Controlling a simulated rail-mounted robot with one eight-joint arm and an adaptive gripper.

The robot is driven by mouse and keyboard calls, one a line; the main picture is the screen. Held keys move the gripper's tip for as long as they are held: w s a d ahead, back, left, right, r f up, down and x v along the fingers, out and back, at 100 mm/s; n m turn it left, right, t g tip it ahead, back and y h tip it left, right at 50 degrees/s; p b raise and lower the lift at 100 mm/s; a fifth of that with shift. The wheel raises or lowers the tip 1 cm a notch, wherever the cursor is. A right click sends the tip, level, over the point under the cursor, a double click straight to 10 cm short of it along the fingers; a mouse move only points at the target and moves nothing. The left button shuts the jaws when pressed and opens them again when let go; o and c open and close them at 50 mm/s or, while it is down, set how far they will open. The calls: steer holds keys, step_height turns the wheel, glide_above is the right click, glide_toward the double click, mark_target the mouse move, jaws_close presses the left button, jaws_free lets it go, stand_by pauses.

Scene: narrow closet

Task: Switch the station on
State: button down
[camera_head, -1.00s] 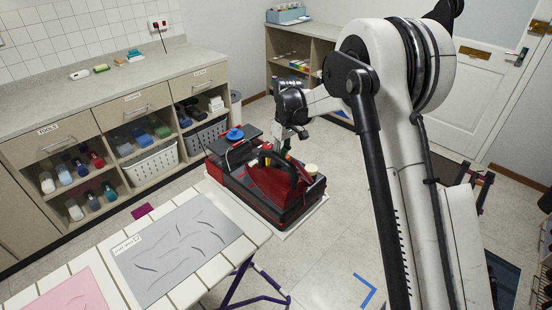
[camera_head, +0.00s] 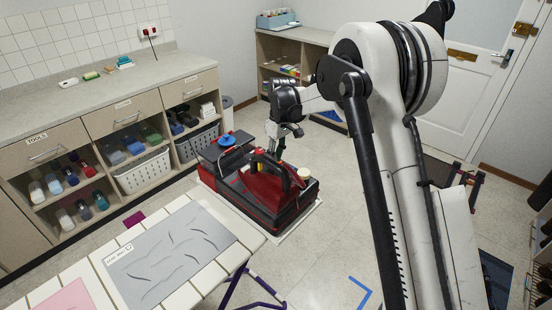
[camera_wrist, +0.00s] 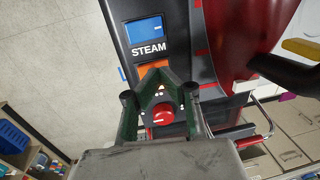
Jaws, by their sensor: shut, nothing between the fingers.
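The station (camera_head: 262,196) is a red and black machine standing on a white base on the floor, with a dark handle or hose over its top. The knob shows between the fingers. I cannot tell whether the tips touch the switch. In the head view my gripper (camera_head: 279,150) is above the station's far side.
A blue round cap (camera_head: 227,139) and a pale cap (camera_head: 304,172) sit on the station. A tiled table with a grey mat (camera_head: 165,255) stands in front. Cabinets with a white basket (camera_head: 144,172) line the left wall. A red-switched wall socket (camera_head: 150,32) is at the back.

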mark_target(271, 171)
step_height(271, 171, up, 13)
steer(key=s+a, duration=0.1)
steer(key=s, duration=0.1)
steer(key=shift+a+b, duration=0.4)
steer(key=shift+f, duration=0.1)
steer(key=s+d+r+m+t+b, duration=0.2)
steer(key=s+d+r, duration=0.3)
steer(key=s, duration=0.4)
steer(key=s+d+r+m+t+b, duration=0.1)
steer(key=s+d+r+m+t, duration=0.15)
steer(key=s+d, duration=0.55)
steer(key=s+d+f+m+t+b, duration=0.1)
steer(key=s+f, duration=0.3)
steer(key=s, duration=0.6)
steer(key=s+d+f+m+t+h+b, duration=0.1)
steer(key=s+d+f+m+t+b, duration=0.1)
steer(key=s, duration=0.9)
step_height(271, 171, down, 3)
steer(key=shift+s+d+r+m+t, duration=0.1)
steer(key=shift+s+d+m+t, duration=0.2)
steer(key=shift+d+m, duration=0.75)
